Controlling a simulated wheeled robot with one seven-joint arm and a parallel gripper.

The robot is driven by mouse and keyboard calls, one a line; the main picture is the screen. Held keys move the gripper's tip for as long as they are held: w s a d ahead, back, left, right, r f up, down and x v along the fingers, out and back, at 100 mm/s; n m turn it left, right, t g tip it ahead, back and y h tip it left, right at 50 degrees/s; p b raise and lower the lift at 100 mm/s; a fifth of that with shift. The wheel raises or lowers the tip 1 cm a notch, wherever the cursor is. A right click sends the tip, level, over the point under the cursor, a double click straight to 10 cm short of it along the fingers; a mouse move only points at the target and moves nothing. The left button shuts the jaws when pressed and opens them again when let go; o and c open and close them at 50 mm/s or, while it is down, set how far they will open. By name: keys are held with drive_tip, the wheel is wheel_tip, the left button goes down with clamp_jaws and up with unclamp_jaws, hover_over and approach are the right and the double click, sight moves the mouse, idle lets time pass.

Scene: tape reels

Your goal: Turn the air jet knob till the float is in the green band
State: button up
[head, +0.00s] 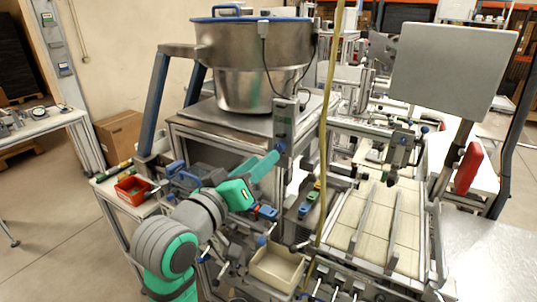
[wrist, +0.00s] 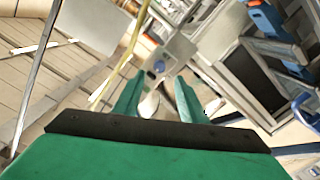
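A grey upright panel (head: 285,125) stands beside the big steel bowl in the head view, with a small greenish patch on its face. A blue knob (head: 281,147) sits low on it. In the wrist view the panel (wrist: 178,50) lies ahead, with the blue knob (wrist: 159,66) near its lower left. My gripper (head: 270,160) reaches up to the panel's lower end. In the wrist view its two teal fingers (wrist: 158,88) are apart, with the knob showing between and beyond the tips. I see no contact. The float and its green band are too small to make out.
The steel bowl (head: 250,60) stands on a cabinet behind the panel. A yellow hose (head: 327,130) hangs just right of the panel. A cream bin (head: 277,268) is below, and a red bin (head: 132,190) lies left. Rails and a conveyor (head: 375,220) fill the right side.

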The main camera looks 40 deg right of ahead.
drive_tip(key=shift+v, duration=2.15)
drive_tip(key=shift+s, duration=0.1)
drive_tip(key=w+a+f+n+t+y, duration=0.2)
drive_tip(key=a+f+n+t, duration=0.15)
drive_tip(key=f, duration=0.55)
drive_tip(key=w+a+f+n+t+y, duration=0.2)
drive_tip(key=w+a+f+n+t, duration=0.15)
drive_tip(key=f, duration=0.45)
drive_tip(key=s+a+f+n+t+y, duration=0.1)
drive_tip(key=s+a+f+n+y, duration=0.2)
drive_tip(key=f, duration=0.4)
drive_tip(key=s+a+f+n+t+y, duration=0.1)
drive_tip(key=s+a+f+y, duration=0.2)
drive_tip(key=a+f, duration=0.35)
drive_tip(key=s+a+f+m+y, duration=0.1)
drive_tip(key=s+a+f+y, duration=0.25)
drive_tip(key=s+f, duration=0.45)
drive_tip(key=s+a+f+y, duration=0.2)
drive_tip(key=s+a+f, duration=0.25)
drive_tip(key=s, duration=0.75)
drive_tip(key=s+m+g, duration=0.1)
drive_tip(key=s+m, duration=0.2)
drive_tip(key=s, duration=0.6)
drive_tip(key=shift+s+a+r+y, duration=0.25)
drive_tip(key=shift+s+y, duration=0.1)
drive_tip(key=shift+y, duration=0.1)
